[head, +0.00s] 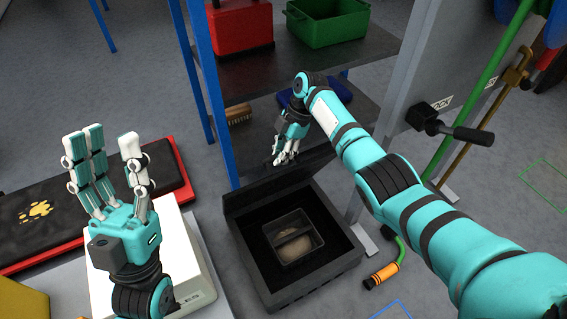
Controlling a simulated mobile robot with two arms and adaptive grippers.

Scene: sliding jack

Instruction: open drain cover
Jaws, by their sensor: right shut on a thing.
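The dark drain box (346,262) stands on the floor at the centre of the head view. Its dark cover (255,192) is raised at the back edge, tilted up and away. Inside the box is a small square tray (293,238) with a divider and something brownish in it. My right gripper (279,158) is at the cover's upper edge, with its fingers shut on it; the exact contact is partly hidden by the hand. My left gripper (110,160) is at the left, fingers spread upward, open and empty, apart from the box.
A blue-legged shelf behind holds a red case (240,28), a green crate (325,22), a brush (238,114) and a blue item. A white box (198,262) and a black-and-red mat (60,212) lie left. A black handle (460,130) juts out right.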

